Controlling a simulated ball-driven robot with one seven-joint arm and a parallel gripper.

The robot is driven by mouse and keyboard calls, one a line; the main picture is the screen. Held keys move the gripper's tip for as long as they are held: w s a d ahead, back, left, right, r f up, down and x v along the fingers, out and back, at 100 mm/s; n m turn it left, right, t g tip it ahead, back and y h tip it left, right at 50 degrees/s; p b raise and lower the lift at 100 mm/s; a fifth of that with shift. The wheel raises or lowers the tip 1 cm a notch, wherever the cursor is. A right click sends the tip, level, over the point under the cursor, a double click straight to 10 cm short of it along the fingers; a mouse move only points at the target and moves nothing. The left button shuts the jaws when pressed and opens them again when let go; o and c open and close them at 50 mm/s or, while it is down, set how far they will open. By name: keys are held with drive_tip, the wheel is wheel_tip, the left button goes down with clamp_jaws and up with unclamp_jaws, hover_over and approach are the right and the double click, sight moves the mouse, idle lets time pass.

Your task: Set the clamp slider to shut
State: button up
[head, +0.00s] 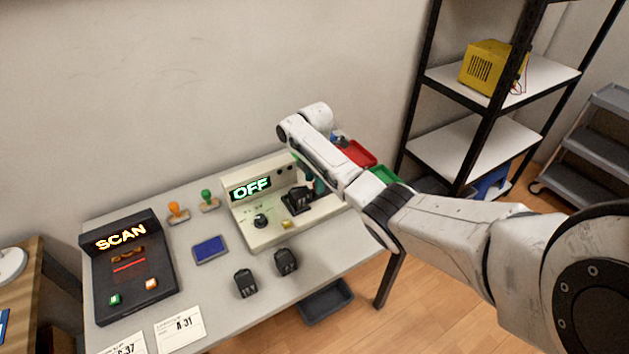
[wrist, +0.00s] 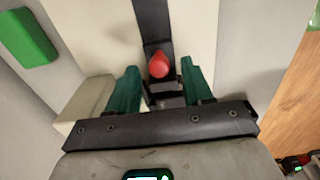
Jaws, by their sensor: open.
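A beige device (head: 265,235) with a lit display reading OFF stands on the grey table. A black clamp-like part (head: 297,200) is on its front right. In the wrist view a red knob (wrist: 159,65) sits on a dark strip that runs up the pale surface (wrist: 195,30); it looks like the slider's handle. My gripper (wrist: 159,78) is open, with one teal finger on each side of the red knob and gaps between. In the head view my gripper (head: 309,186) is over the right part of the device, mostly hidden by my arm. I cannot tell the slider's setting.
A black scanner box (head: 146,284) reading SCAN is at the left. Two stamps, a blue pad (head: 210,250) and two black blocks (head: 286,262) lie left and in front of the device. Red (head: 357,153) and green (head: 385,174) trays are behind my arm. A shelf (head: 465,150) stands right.

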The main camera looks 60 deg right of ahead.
wheel_tip(320, 180, up, 10)
drive_tip(key=shift+r+b, duration=0.2)
drive_tip(key=shift+b, duration=0.1)
idle(0.6)
drive_tip(key=shift+m+t, duration=0.3)
drive_tip(key=shift+t, duration=0.1)
drive_tip(key=w+a+f, duration=0.1)
drive_tip(key=a, duration=0.1)
drive_tip(key=w+a+f, duration=0.1)
drive_tip(key=a, duration=0.2)
drive_tip(key=w+a+f, duration=0.1)
drive_tip(key=a, duration=0.1)
drive_tip(key=shift+a, duration=0.2)
drive_tip(key=s+a+f+m+t+y, duration=0.1)
drive_tip(key=a+f+m, duration=0.2)
drive_tip(key=a, duration=0.8)
drive_tip(key=s+a+f+m+t, duration=0.1)
drive_tip(key=a+f+m+t, duration=0.15)
drive_tip(key=a, duration=0.85)
drive_tip(key=s+a+r+m+h, duration=0.1)
drive_tip(key=s+a+m, duration=0.2)
drive_tip(key=s, duration=0.4)
drive_tip(key=s+a+r+m, duration=0.1)
drive_tip(key=s+a+m, duration=0.2)
drive_tip(key=s, duration=0.4)
drive_tip(key=s+d+f+g, duration=0.1)
drive_tip(key=s+f+g, duration=0.2)
drive_tip(key=s+f, duration=0.3)
drive_tip(key=s, duration=0.4)
drive_tip(key=shift+s, duration=0.15)
